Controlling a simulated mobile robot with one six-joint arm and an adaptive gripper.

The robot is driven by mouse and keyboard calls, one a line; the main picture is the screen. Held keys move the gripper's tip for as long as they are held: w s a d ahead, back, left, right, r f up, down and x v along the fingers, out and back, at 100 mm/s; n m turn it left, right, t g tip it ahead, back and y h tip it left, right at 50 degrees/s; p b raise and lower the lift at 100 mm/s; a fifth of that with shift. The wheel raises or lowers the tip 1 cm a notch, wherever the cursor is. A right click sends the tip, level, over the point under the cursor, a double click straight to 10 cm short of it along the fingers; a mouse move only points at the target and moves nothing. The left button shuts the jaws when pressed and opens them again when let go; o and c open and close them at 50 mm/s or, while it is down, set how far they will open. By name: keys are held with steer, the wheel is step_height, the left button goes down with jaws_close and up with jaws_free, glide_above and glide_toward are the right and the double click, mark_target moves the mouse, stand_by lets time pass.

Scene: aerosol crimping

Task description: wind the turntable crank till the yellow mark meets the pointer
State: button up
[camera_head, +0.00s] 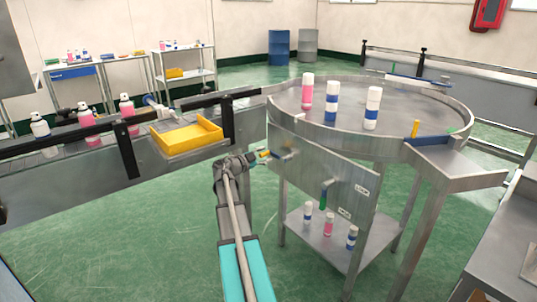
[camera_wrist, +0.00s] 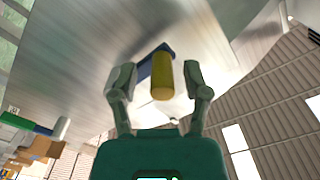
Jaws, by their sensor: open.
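The round steel turntable (camera_head: 440,112) stands at the right with three capped cans on it. My gripper (camera_wrist: 158,80) is open, one finger on each side of the yellow handle; I cannot tell whether either touches. In the head view my gripper (camera_head: 256,157) is small at the panel's left part. A yellow upright peg (camera_head: 415,128) stands at the turntable's front right rim, by a blue bar (camera_head: 430,139). Which is mark or pointer is unclear.
A second handle, green (camera_head: 323,199), sticks out lower on the panel. Several small cans stand on the shelf (camera_head: 312,236) below. A yellow tray (camera_head: 187,137) is on the conveyor rail (camera_head: 60,140) at left. Green floor is open in front.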

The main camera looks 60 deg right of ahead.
steer(key=shift+a, duration=0.1)
steer(key=v, duration=1.1)
steer(key=shift+a, duration=0.35)
steer(key=shift+w, duration=0.2)
stand_by(0.5)
steer(key=shift+a, duration=0.1)
